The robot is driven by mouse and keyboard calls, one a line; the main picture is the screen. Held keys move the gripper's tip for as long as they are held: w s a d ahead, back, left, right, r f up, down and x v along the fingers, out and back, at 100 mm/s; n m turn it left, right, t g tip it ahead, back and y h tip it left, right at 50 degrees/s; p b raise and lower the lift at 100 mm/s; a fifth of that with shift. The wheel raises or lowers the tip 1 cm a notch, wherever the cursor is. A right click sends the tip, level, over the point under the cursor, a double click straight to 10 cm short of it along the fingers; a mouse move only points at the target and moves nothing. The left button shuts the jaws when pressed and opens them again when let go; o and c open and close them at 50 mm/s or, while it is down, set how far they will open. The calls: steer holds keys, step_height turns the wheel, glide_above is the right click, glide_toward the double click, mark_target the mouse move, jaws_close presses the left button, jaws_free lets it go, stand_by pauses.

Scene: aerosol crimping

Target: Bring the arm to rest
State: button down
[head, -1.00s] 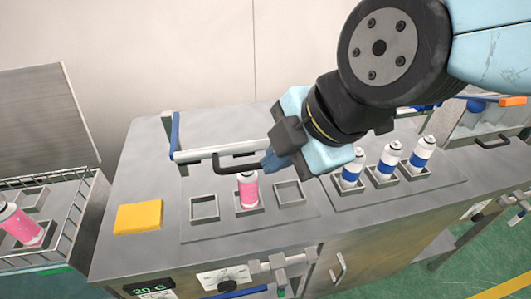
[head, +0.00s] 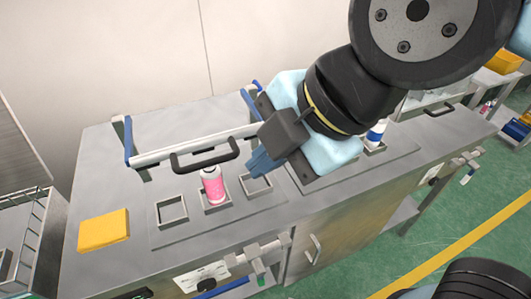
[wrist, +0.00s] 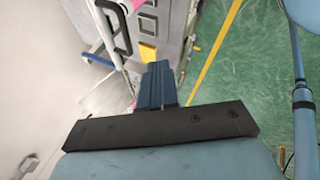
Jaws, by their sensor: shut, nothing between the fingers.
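My gripper (head: 262,164) is shut and empty. In the head view its blue fingers hang above the steel bench, over the right-hand square holder and just right of the black handle. In the wrist view the closed fingers (wrist: 155,82) point toward the bench and the green floor. My light blue and black arm comes in from the upper right and hides part of the bench behind it.
A pink can (head: 213,186) stands in the middle square holder. A black handle (head: 205,156) on a pale bar is close to my fingers. A yellow block (head: 103,229) lies at left. A blue-and-white can (head: 376,131) stands partly hidden behind my arm.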

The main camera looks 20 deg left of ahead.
steer(key=w+d+m+t+h, duration=0.2)
steer(key=w+d+m+t, duration=0.2)
steer(key=w+d+m, duration=1.2)
steer(key=w+d+m+h, duration=0.1)
steer(key=d+m+h, duration=0.1)
steer(key=d+m, duration=0.5)
steer(key=w+d+r+m+t+h, duration=0.1)
steer(key=w+d+m+h, duration=0.1)
steer(key=d+m, duration=0.5)
steer(key=shift+d+h, duration=0.3)
steer(key=shift+d, duration=1.4)
steer(key=shift+r, duration=0.1)
